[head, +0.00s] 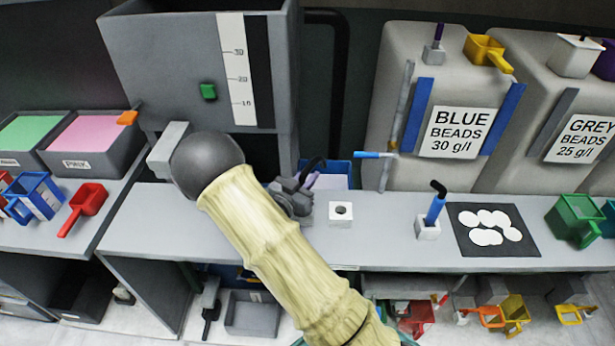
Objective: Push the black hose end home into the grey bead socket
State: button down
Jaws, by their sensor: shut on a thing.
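My gripper (293,194) is dark grey and partly hidden behind my cream-sleeved arm, low over the bench. It is shut on the black hose end (312,166), whose curved black piece rises above the jaws. The tip of the hose end is hidden, so I cannot tell whether it touches anything. A white socket block (340,219) with an empty dark hole stands on the bench just right of my gripper. A second white socket block (427,230) farther right has a blue hose end (435,209) upright in it. No label shows which socket is for grey beads.
The blue beads tank (440,80) and grey beads tank (570,95) stand behind the bench. A blue-tipped nozzle (372,155) juts left from the blue tank. A black mat (515,243) with white discs and a green scoop (575,218) lie right. Bench between the socket blocks is clear.

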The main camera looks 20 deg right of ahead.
jog(key=shift+f+b, duration=0.95)
jog(key=shift+f, duration=0.3)
jog(key=c, duration=1.3)
grip_release()
jog(key=shift+o, duration=0.2)
jog(key=shift+a, duration=0.1)
jog(key=b+v, duration=0.2)
jog(key=v, duration=1.5)
jog(key=shift+s+b, duration=0.2)
jog(key=shift+b, duration=0.2)
